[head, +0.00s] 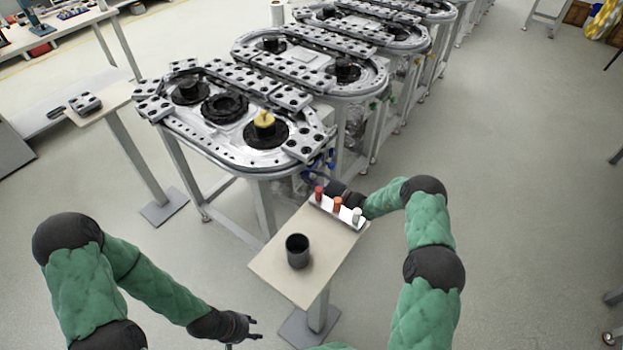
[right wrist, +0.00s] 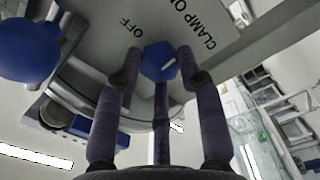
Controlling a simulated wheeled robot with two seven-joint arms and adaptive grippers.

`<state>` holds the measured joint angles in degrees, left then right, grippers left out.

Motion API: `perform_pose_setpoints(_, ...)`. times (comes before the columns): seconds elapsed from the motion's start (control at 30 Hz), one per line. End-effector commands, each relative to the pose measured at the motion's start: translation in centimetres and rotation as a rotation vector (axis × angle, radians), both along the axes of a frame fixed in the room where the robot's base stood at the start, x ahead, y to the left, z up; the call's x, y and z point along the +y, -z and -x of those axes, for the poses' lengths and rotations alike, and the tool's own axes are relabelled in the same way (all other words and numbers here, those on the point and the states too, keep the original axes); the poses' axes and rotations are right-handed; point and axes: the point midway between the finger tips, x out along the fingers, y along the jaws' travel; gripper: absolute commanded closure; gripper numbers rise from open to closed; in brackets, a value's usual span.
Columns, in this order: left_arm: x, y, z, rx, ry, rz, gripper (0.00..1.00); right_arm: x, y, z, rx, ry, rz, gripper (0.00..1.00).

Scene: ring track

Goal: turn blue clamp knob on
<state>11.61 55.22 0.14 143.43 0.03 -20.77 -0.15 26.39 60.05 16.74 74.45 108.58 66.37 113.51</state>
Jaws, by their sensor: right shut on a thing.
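The blue clamp knob (right wrist: 160,62) shows in the right wrist view on a grey panel, between the words OFF on the left and CLAMP ON on the right. A short white mark on it slants up to the right. My right gripper (right wrist: 162,74) is shut on the knob, one finger on each side. In the head view my right gripper (head: 312,178) is at the near end of the ring track (head: 232,150), partly hidden. My left gripper (head: 255,329) is low at the bottom of the head view, open and empty, away from the track.
A small table (head: 275,262) stands before the track with a black cup (head: 297,251) and a white rack (head: 338,211) of red, orange and white pieces. My right forearm passes beside that rack. A larger blue round part (right wrist: 30,50) is left of the knob.

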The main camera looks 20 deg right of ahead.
Motion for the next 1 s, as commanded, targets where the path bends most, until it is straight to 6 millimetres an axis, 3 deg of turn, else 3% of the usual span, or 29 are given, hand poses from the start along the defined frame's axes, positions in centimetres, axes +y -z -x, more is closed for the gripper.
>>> perform_pose_setpoints(0.57, 0.00, -0.03, 0.00, 0.000, 0.000, 0.000, 0.60, -0.25, -0.07, -0.14, 0.021, 0.006, -0.027, 0.94)
perform_pose_setpoints(0.6, 0.00, -0.03, 0.00, 0.000, 0.000, 0.000, 0.60, -0.25, -0.07, -0.14, 0.021, 0.006, -0.027, 0.59)
perform_pose_setpoints(0.67, 0.00, -0.03, 0.00, 0.000, 0.000, 0.000, 0.60, -0.24, -0.08, -0.14, 0.021, 0.006, -0.027, 0.42)
perform_pose_setpoints(0.7, 0.00, -0.03, 0.00, 0.000, 0.000, 0.000, 0.60, -0.22, -0.06, -0.12, 0.021, 0.005, -0.027, 0.38)
perform_pose_setpoints(1.0, 0.00, -0.03, -0.01, 0.000, 0.000, 0.000, 0.60, -0.11, 0.00, -0.01, 0.021, 0.002, -0.027, 0.38)
